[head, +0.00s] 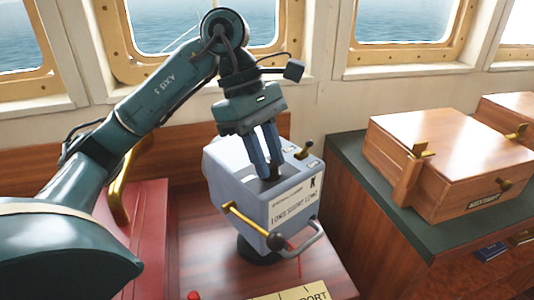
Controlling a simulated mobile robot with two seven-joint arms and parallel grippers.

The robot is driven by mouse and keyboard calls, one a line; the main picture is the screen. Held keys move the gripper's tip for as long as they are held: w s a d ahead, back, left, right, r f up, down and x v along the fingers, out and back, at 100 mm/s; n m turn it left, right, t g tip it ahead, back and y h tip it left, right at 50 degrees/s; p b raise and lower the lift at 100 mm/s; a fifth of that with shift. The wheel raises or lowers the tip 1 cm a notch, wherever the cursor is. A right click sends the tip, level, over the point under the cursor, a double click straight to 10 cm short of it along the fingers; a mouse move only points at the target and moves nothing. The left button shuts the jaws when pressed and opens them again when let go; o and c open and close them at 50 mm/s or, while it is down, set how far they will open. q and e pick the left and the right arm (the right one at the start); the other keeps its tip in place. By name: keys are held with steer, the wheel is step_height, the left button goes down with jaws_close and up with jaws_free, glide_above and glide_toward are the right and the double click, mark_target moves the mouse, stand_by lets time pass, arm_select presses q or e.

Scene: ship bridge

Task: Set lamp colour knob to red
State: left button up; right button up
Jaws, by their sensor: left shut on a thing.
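The signal lamp (236,185) is a pale grey box on a dark round base, standing on the wooden desk. Its front carries printed labels. My left gripper (268,172) points down onto the lamp's top face, its two blue fingers shut on a small dark knob there. The fingers hide most of the knob, so its setting cannot be read. A small brass-and-black lever (304,151) stands on the same top face, to the right of the fingers. My right gripper is not in view.
A brass rod with a dark ball (276,241) and a grey handle (304,243) stick out at the lamp's front. A red cabinet (140,215) with a brass rail is at left. A wooden box (450,150) sits on the green-topped counter (355,165) at right.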

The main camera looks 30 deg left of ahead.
arm_select(q)
steer(key=o, duration=1)
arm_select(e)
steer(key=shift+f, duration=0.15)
arm_select(q)
steer(key=p+v, duration=0.3)
steer(key=v, duration=1)
steer(key=shift+r+p, duration=0.1)
steer(key=shift+p, duration=0.3)
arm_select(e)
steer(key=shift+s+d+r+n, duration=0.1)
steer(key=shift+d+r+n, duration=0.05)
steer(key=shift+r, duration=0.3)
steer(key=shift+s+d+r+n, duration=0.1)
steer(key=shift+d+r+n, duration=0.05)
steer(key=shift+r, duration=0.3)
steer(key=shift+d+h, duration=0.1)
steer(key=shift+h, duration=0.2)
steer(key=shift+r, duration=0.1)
